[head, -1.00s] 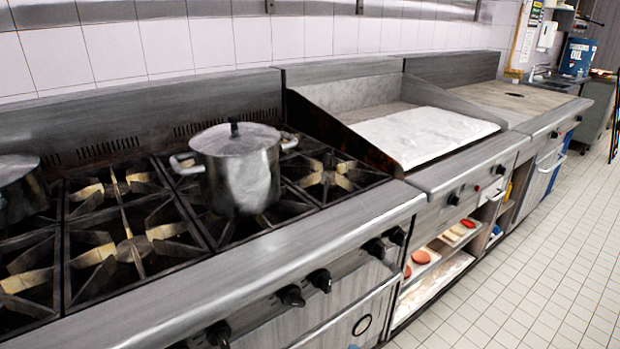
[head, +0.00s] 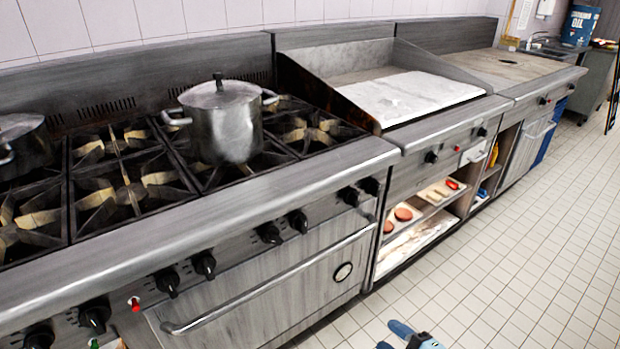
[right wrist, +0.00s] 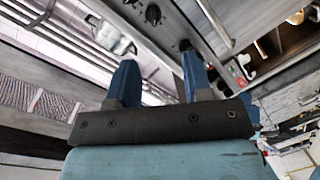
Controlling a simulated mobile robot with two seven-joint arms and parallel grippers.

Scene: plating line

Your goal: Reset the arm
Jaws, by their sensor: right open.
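My right gripper (head: 400,335) shows at the bottom edge of the head view, low over the tiled floor and in front of the oven range. In the right wrist view its two blue fingers (right wrist: 160,80) stand apart with nothing between them. It is open and touches nothing that I can see. My left gripper is in neither view now.
A steel pot with a lid (head: 222,120) stands on the black gas range (head: 120,190). A griddle (head: 410,98) stands right of it, above shelves with trays of patties (head: 404,213). The tiled floor (head: 500,270) is clear at the right.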

